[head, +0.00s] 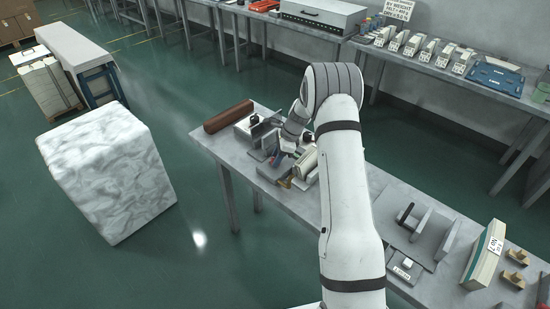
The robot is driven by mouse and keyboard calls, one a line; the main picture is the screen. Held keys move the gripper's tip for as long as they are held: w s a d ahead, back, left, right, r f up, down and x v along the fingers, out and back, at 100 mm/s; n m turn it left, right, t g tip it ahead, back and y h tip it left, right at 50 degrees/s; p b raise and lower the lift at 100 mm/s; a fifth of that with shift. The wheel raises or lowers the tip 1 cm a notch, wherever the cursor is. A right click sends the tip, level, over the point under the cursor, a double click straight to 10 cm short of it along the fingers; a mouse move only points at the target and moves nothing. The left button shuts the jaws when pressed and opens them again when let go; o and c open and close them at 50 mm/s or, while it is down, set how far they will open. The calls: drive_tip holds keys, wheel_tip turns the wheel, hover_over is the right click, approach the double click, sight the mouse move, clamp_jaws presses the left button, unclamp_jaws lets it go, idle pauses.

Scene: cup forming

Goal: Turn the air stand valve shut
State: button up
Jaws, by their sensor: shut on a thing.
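My gripper (282,154) reaches down to a small cluster of fittings on the grey steel table, left of my white arm. It is shut on a small part there, which I take to be the air stand valve's handle. The fingertips and the handle are too small and too covered to see clearly, so I cannot tell the handle's angle. A brass-coloured fitting (285,183) sits just in front of the gripper.
The grey table (273,197) carries a brown roll (228,117) at its far left end and a grey bracket fixture (432,227) at right. A marbled white block (108,172) stands on the green floor, left of the table.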

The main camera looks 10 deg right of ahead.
drive_tip(key=n+b, duration=0.1)
drive_tip(key=n+g+b, duration=0.1)
drive_tip(key=n, duration=0.1)
drive_tip(key=shift+d+f+n+g, duration=0.1)
drive_tip(key=shift+f+n+g, duration=0.1)
drive_tip(key=shift+n+g, duration=0.1)
drive_tip(key=n, duration=0.2)
drive_tip(key=n+g+h+b, duration=0.1)
drive_tip(key=n, duration=0.1)
drive_tip(key=shift+w+n+g+b, duration=0.1)
drive_tip(key=shift+n+g+b, duration=0.2)
drive_tip(key=n+g+h+b, duration=0.1)
drive_tip(key=n, duration=0.3)
drive_tip(key=shift+w+r, duration=0.1)
drive_tip(key=n+h, duration=0.1)
drive_tip(key=n, duration=0.1)
drive_tip(key=n+g, duration=0.1)
drive_tip(key=n, duration=0.2)
drive_tip(key=shift+a+h+b, duration=0.2)
drive_tip(key=shift+h+b, duration=0.15)
drive_tip(key=shift+h, duration=0.05)
drive_tip(key=shift+r+n, duration=0.1)
drive_tip(key=shift+n, duration=0.2)
drive_tip(key=o, duration=1)
drive_tip(key=shift+c, duration=0.2)
drive_tip(key=shift+w, duration=0.1)
